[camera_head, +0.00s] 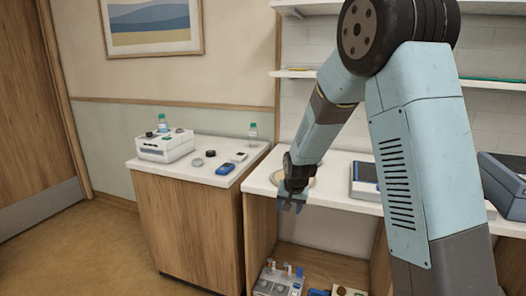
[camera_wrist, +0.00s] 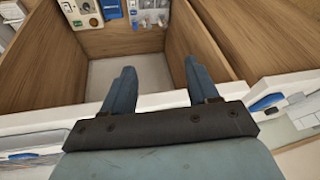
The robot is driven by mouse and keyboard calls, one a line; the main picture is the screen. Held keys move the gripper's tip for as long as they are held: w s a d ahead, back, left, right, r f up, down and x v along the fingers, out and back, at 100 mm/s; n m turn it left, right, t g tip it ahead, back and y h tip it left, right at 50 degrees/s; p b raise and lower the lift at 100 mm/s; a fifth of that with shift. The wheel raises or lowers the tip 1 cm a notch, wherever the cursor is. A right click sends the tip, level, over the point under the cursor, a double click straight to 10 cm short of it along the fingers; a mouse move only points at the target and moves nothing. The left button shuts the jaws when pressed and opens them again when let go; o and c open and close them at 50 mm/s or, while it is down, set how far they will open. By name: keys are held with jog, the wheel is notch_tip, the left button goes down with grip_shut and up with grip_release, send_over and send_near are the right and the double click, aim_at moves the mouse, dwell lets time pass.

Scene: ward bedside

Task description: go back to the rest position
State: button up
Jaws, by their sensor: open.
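My gripper (camera_head: 291,203) hangs at the end of my arm, in front of the white counter's front edge, pointing down. In the wrist view its two fingers (camera_wrist: 158,80) are spread apart with nothing between them. The gripper is open and empty. Below and between the fingers, the wrist view shows the wooden cabinet's open compartment. My arm hides part of the counter and shelves in the head view.
A bedside cabinet (camera_head: 204,222) at left carries a white device (camera_head: 165,147), a blue device (camera_head: 226,169) and bottles. The white counter (camera_head: 335,192) holds a plate-like disc (camera_head: 307,181) and a grey device (camera_head: 364,178). Items lie in the lower compartment (camera_head: 320,262). Floor at left is clear.

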jog(key=s+d+r, duration=0.5)
jog(key=s+r, duration=0.2)
jog(key=r, duration=0.2)
jog(key=s+d+r, duration=0.4)
jog(key=s+r, duration=0.4)
jog(key=r, duration=0.1)
jog(key=s+d+r, duration=0.2)
jog(key=s, duration=0.8)
jog(key=s+d+r+n+t+h, duration=0.1)
jog(key=s+d+r, duration=0.2)
jog(key=s, duration=0.6)
jog(key=shift+s+d+r+n, duration=0.15)
jog(key=shift+s+d+n, duration=0.15)
jog(key=shift+s, duration=0.05)
